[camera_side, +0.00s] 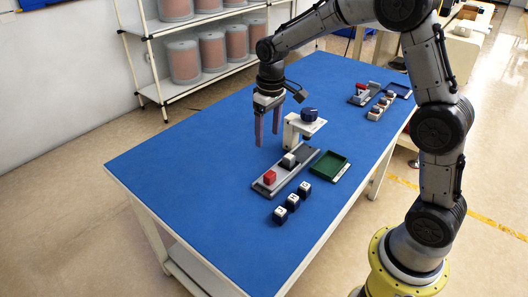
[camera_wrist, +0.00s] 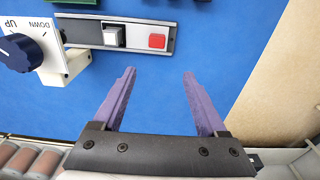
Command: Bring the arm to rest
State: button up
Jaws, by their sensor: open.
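My gripper (camera_side: 267,128) hangs above the blue table (camera_side: 180,168), fingers pointing down, behind and to the left of the switch unit. In the wrist view my gripper (camera_wrist: 158,80) has its two purple fingers spread apart with nothing between them. The dark blue knob (camera_side: 309,114) sits on a white bracket (camera_side: 296,132); in the wrist view the knob (camera_wrist: 20,53) is on a plate marked UP and DOWN.
A green tray (camera_side: 327,166) lies right of the rail. Several dark cubes with white tops (camera_side: 292,201) stand in front. A second set with a blue tray (camera_side: 399,91) is at the table's far end. A shelf with spools (camera_side: 184,61) stands behind. The table's left part is clear.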

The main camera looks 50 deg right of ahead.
jog(key=s+a+r+t, duration=0.3)
jog(key=s+r+t, duration=0.1)
jog(key=s+r, duration=0.95)
jog(key=s+a+f+t, duration=0.1)
jog(key=s+f, duration=0.3)
jog(key=s, duration=0.8)
jog(key=shift+s, duration=0.4)
